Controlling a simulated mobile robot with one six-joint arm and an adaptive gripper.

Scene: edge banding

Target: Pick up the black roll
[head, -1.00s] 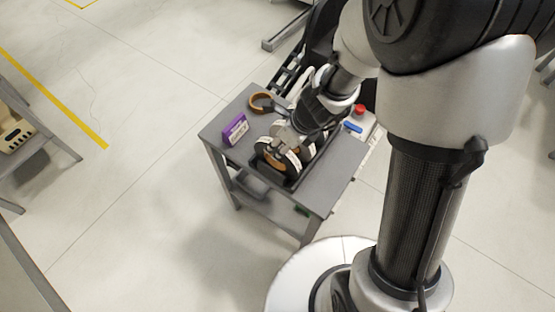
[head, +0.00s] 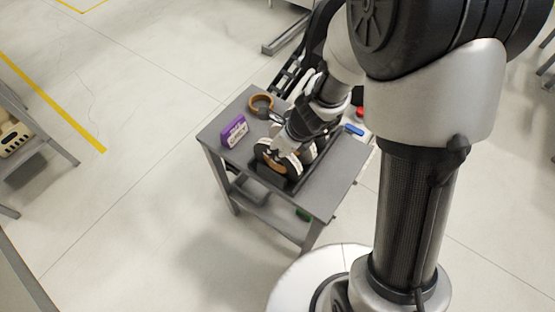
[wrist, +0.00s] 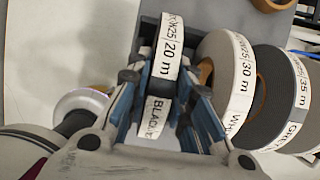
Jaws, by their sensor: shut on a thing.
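The black roll (wrist: 170,48) stands on edge, with a white label reading "BLACK" and "20 m" in the wrist view. My gripper (wrist: 160,125) is shut on it, with a blue-padded finger on each side. In the head view, my gripper (head: 281,142) is at the rolls over the tray, and the held roll (head: 262,154) shows at its tip. I cannot tell whether the roll is clear of the tray floor. A white roll (wrist: 230,80) labelled "30 m" and a grey roll (wrist: 283,98) labelled "35 m" stand beside it on the right.
The dark tray (head: 301,181) sits on a grey table (head: 335,185). A purple box (head: 234,132) and a brown ring-shaped roll (head: 261,103) are on the table's left and far parts. A blue item (head: 354,130) lies to the right. The table's near right part is clear.

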